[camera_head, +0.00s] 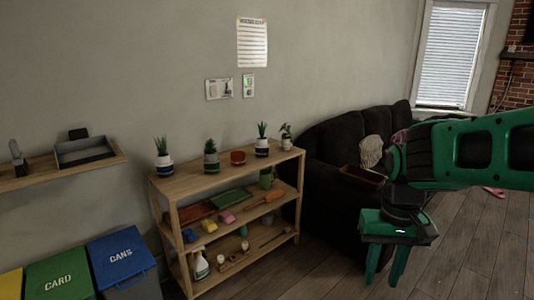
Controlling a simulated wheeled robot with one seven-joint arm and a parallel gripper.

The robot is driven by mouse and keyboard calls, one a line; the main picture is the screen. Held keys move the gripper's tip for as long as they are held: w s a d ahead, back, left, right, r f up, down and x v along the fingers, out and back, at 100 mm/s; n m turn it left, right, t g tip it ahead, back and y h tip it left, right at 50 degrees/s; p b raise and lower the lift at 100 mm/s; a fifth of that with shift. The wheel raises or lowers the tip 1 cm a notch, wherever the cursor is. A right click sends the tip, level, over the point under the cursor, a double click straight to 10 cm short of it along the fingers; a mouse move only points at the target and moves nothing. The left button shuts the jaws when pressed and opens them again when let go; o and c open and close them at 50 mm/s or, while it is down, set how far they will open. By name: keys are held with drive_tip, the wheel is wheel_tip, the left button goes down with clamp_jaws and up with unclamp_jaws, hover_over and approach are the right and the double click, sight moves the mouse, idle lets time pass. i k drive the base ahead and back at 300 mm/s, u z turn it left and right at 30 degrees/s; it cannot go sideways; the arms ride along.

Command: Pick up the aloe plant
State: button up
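Several small potted plants stand in a row on top of a wooden shelf unit (225,180). A spiky green plant (163,157) in a dark and white pot is at the left end. A second plant (211,158) in a banded pot stands right of it. A third spiky plant (262,140) and a leafy plant (286,137) stand toward the right end. I cannot tell for certain which one is the aloe. My green gripper (384,277) points down, open and empty, well to the right of the shelf and apart from all the plants.
A reddish-brown pot (238,157) stands among the plants. Lower shelves hold tools and a spray bottle (200,265). Coloured bins (122,262) are at lower left, below a wall shelf (60,170). A dark sofa (340,140) stands behind my arm.

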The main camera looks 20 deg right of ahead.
sight(261, 141)
drive_tip(key=z, duration=0.6)
drive_tip(key=i, duration=1.35)
drive_tip(key=u, duration=0.55)
drive_tip(key=i, duration=0.7)
drive_tip(key=u, duration=0.55)
drive_tip(key=i, duration=0.5)
drive_tip(key=z, duration=0.05)
